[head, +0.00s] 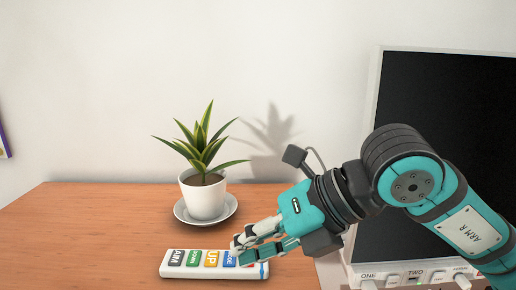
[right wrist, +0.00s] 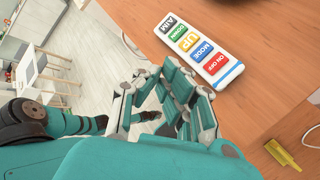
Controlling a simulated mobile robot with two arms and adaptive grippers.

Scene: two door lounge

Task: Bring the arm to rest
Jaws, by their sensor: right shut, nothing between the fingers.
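My right gripper (head: 241,249) comes in from the right in the head view, its fingers shut and empty. The fingertips overlap the right part of a white remote (head: 214,264) with several coloured, labelled buttons, lying on the wooden table (head: 100,225). I cannot tell from the head view whether they touch it. In the right wrist view the fingers (right wrist: 165,100) show at the centre, with the remote (right wrist: 201,46) beyond and to their right, apart from them in that picture. The ON OFF button faces my gripper's side. My left gripper is not in view.
A potted plant (head: 203,195) on a saucer (head: 180,212) stands behind the remote. A dark-panelled box (head: 447,105) with labelled switches stands at the right. A yellow item (right wrist: 281,156) and a cable (right wrist: 309,135) lie in the right wrist view. The table's left side is clear.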

